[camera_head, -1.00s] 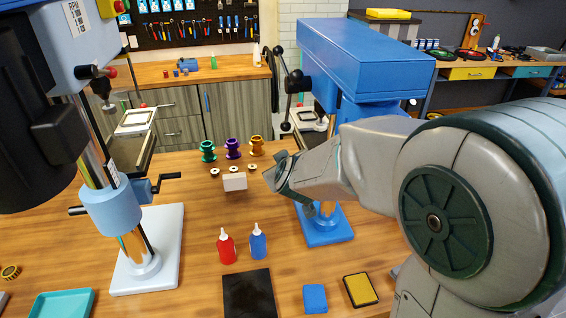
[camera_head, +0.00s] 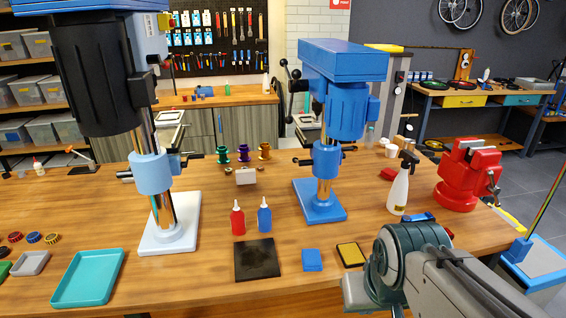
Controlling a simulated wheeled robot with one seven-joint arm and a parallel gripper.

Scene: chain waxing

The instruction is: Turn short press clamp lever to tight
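The short press (camera_head: 343,62) is the blue drill press right of the middle of the bench, on a blue base plate (camera_head: 335,214). Its blue collar (camera_head: 326,158) grips a shiny column. A dark lever (camera_head: 303,161) sticks out to the left of the collar, and a small dark handle shows to its right. Whether the clamp is loose or tight cannot be told. The taller press (camera_head: 97,75) stands to the left on a white base. My arm is folded at the lower right, apart from the short press. My gripper is not in view.
Red bottle (camera_head: 237,218) and blue bottle (camera_head: 264,215) stand left of the short press. A white spray bottle (camera_head: 399,187) and red vise (camera_head: 468,176) stand to its right. A black mat (camera_head: 260,259), blue block (camera_head: 312,260) and yellow pad (camera_head: 351,254) lie in front.

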